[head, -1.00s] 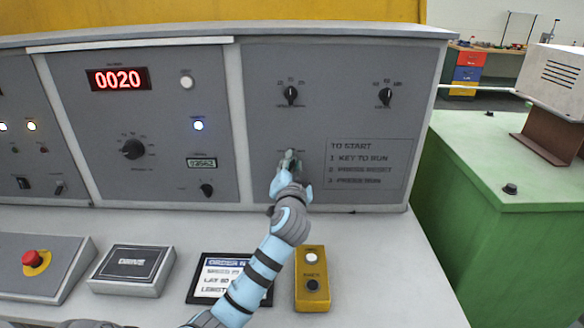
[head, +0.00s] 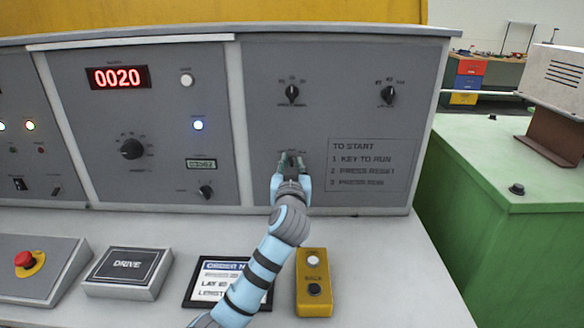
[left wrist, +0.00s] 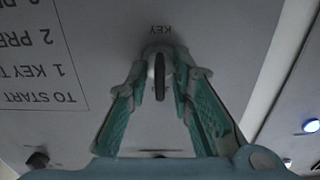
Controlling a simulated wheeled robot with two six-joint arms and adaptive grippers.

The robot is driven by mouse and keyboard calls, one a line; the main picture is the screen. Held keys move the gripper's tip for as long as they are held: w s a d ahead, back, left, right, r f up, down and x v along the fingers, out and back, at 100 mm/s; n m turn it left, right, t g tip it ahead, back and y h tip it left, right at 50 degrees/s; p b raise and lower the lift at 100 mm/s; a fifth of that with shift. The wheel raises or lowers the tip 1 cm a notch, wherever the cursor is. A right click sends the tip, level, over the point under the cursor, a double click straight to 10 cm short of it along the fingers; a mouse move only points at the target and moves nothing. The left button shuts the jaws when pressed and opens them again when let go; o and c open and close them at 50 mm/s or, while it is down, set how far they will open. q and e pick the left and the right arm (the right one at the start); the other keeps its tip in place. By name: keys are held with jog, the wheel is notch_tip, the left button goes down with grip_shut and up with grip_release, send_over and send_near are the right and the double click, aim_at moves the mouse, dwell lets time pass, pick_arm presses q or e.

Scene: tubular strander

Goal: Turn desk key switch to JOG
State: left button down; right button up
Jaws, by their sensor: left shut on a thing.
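The desk key switch (left wrist: 160,75) shows in the left wrist view as a round pale collar with a dark key, under an upside-down KEY label. The key stands roughly upright in that picture. My left gripper (left wrist: 160,68) is shut on the key, one green finger on each side. In the head view the left gripper (head: 290,158) is at the lower middle of the right grey panel (head: 260,130) and hides the key. The position marks around the switch are mostly covered, so I cannot read its setting. My right gripper is not in view.
Two black knobs (head: 292,93) (head: 388,95) sit above on the same panel, and a TO START notice (head: 372,165) is to the right. A yellow button box (head: 313,285) and a framed order card (head: 205,285) lie on the desk beside my left forearm.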

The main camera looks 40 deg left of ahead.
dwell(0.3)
pick_arm(q)
jog(key=c, duration=1.8)
grip_release()
jog(key=shift+o, duration=0.2)
jog(key=v, duration=1.2)
